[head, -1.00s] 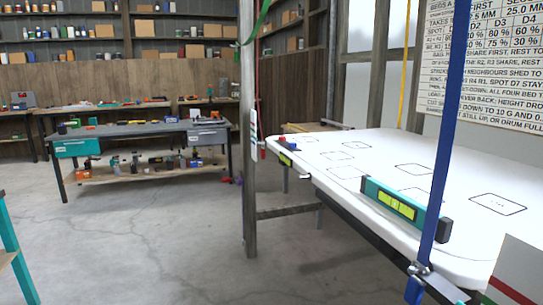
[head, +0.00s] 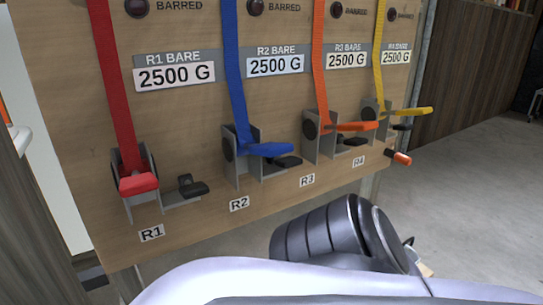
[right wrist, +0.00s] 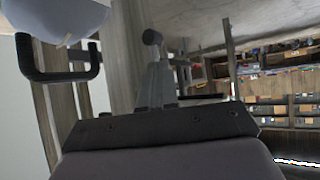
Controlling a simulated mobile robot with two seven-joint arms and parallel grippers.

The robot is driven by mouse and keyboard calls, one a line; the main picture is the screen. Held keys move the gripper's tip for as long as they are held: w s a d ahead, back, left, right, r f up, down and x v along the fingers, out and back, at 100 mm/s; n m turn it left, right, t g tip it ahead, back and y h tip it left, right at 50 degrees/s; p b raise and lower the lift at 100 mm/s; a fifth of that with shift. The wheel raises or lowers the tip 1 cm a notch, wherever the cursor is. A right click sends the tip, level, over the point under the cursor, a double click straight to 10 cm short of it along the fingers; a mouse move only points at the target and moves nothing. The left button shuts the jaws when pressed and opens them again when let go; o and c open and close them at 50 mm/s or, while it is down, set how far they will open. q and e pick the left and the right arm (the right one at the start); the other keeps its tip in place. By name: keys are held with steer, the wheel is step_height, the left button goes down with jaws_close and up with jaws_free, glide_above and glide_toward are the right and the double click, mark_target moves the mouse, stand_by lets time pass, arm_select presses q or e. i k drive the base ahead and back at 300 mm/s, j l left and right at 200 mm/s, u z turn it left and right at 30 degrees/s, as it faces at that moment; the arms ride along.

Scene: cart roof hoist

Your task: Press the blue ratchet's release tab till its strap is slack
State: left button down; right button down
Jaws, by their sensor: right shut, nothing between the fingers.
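The blue ratchet (head: 241,165) is mounted on the wooden board above the R2 label, in the middle of the head view. Its blue strap (head: 233,72) runs straight up from it. Its blue lever (head: 264,149) points right. A small black tab (head: 288,162) sits below and right of the lever, which I take as the release tab; nothing touches it. In the right wrist view my right gripper (right wrist: 155,88) is shut and empty, away from the ratchets. My left gripper is in neither view.
The red ratchet (head: 134,183) is left of the blue one; the orange (head: 318,135) and yellow (head: 378,110) ratchets are right. R2 reads 2500 G on its plate (head: 275,65). An arm link of mine fills the bottom. Open floor (head: 470,170) lies right of the board.

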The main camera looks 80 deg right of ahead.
mark_target(291, 161)
steer(key=z, duration=2.55)
steer(key=u, duration=1.9)
steer(key=z, duration=1.5)
